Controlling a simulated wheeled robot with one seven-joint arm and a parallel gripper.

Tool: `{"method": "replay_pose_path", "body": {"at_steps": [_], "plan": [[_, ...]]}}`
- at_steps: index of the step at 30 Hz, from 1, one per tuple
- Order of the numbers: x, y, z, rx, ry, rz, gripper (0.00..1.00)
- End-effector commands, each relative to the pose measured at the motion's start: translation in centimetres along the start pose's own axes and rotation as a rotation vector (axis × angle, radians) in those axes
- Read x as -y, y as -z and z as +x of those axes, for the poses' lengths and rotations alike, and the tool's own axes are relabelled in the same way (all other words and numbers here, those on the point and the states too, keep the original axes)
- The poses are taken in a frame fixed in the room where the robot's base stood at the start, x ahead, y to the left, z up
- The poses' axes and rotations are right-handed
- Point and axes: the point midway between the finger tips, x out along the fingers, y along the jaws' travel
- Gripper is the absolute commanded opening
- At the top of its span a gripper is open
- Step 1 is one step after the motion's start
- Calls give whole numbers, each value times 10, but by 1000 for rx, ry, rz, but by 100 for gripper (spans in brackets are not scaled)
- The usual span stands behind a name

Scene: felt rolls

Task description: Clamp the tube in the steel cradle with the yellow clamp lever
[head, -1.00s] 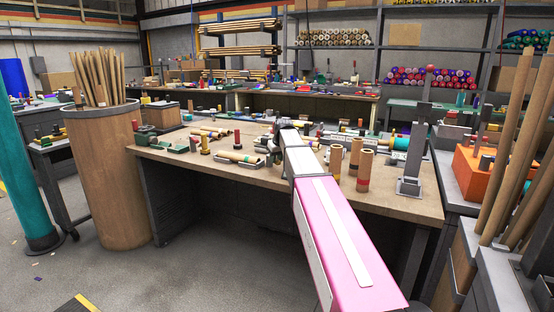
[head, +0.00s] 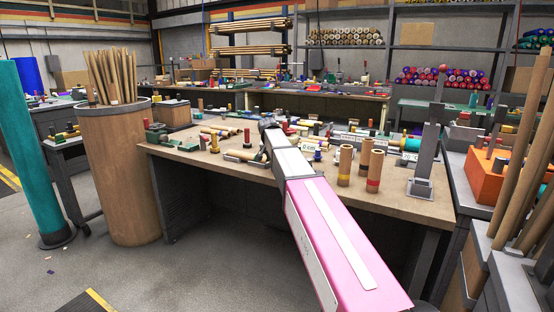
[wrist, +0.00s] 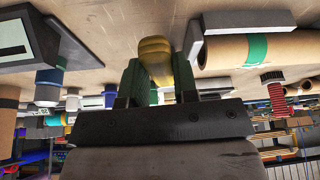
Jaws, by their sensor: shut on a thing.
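My gripper (wrist: 156,85) shows two green fingers in the wrist view. They are shut on a rounded yellow piece, apparently the yellow clamp lever (wrist: 155,60), whose far end touches or nears the pale surface. Beside it in the wrist view is a tan tube with a green band (wrist: 257,48), against a grey metal holder (wrist: 240,20). In the head view a tan tube (head: 242,154) lies in a low grey cradle (head: 233,160), left of my arm. My fingers and the lever are hidden there behind my arm. I cannot tell how the lever joins the cradle.
The wooden bench (head: 200,160) carries several small parts. Upright tan tubes (head: 346,165) and a grey post stand (head: 424,160) are right of my arm. A tall bin of sticks (head: 118,170) stands at the left. The floor in front is clear.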

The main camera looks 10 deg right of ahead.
Motion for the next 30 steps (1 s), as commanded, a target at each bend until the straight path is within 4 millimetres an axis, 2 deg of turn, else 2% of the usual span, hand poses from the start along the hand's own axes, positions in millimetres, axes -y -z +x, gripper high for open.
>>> {"method": "replay_pose_path", "body": {"at_steps": [11,26,27,29,30], "plan": [[10,1,0,2,-53,133,0],[11,1,0,3,-60,152,0],[11,1,0,3,-60,153,37],[11,1,0,3,-59,152,53],[11,1,0,3,-59,151,53]]}}
